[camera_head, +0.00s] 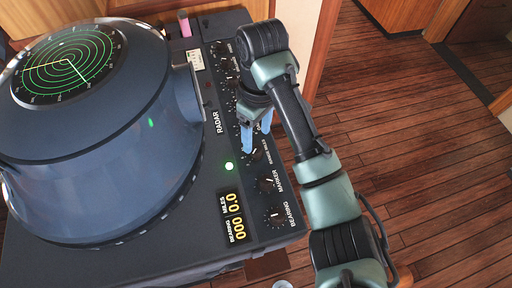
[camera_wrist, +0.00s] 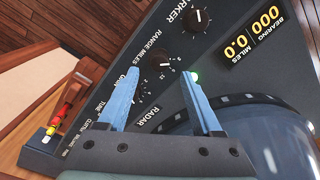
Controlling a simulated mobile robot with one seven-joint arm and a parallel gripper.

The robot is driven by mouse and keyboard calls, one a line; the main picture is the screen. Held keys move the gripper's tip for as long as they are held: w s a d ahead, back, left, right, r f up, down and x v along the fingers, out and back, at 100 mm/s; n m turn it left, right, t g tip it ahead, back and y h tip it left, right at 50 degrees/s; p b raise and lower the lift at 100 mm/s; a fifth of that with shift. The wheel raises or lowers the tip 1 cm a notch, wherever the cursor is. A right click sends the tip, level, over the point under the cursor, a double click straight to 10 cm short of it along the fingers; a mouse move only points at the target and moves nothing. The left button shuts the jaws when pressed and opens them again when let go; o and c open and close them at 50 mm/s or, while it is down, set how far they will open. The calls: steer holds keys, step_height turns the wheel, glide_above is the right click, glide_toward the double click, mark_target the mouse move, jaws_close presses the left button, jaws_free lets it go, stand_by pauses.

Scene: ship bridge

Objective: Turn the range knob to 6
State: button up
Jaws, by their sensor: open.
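The range knob (camera_wrist: 158,60) is a small black dial on the dark radar panel, labelled RANGE MILES with small numbers around it. A light mark shows on the knob, but I cannot tell which number it points at. In the head view the knob (camera_head: 255,155) is just past my blue fingertips. My gripper (camera_wrist: 159,74) is open, with one finger to each side of the knob in the wrist view. I cannot tell whether either finger touches it. In the head view my gripper (camera_head: 256,141) points down at the panel.
The marker knob (camera_head: 267,185) and bearing knob (camera_head: 277,215) sit beyond the range knob, beside a yellow digital display (camera_head: 233,216). A green light (camera_head: 229,166) is close by. The large domed radar housing (camera_head: 110,150) rises left of the panel. Wooden floor lies right.

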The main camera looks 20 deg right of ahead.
mark_target(256, 149)
steer(key=shift+a+f, duration=0.1)
steer(key=shift+f, duration=2.45)
jaws_close()
